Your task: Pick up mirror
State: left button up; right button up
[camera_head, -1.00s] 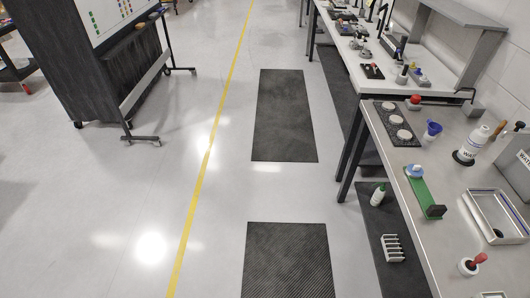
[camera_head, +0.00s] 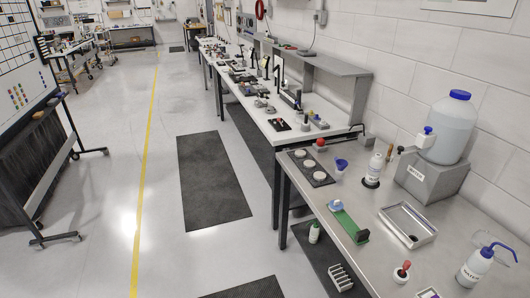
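I cannot pick out a mirror for certain. On the near steel bench (camera_head: 455,215), a dark plate (camera_head: 322,181) carries three pale round discs (camera_head: 310,165), which are too small to identify. Closer to me lies a green strip-shaped fixture (camera_head: 348,222) with a blue round piece (camera_head: 335,205) at its far end and a dark block (camera_head: 362,236) at its near end. Neither of my grippers shows in this view.
The bench also holds a metal tray (camera_head: 384,210), a white bottle (camera_head: 374,169), a wash bottle (camera_head: 473,268) and a large blue-capped jug (camera_head: 450,128). A white rack (camera_head: 340,277) stands low beside it. Floor is open around the yellow line (camera_head: 144,165); a whiteboard stand (camera_head: 38,185) is left.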

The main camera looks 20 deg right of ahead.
aim_at(309, 164)
jog(key=i, duration=6.5)
jog(key=z, duration=4.55)
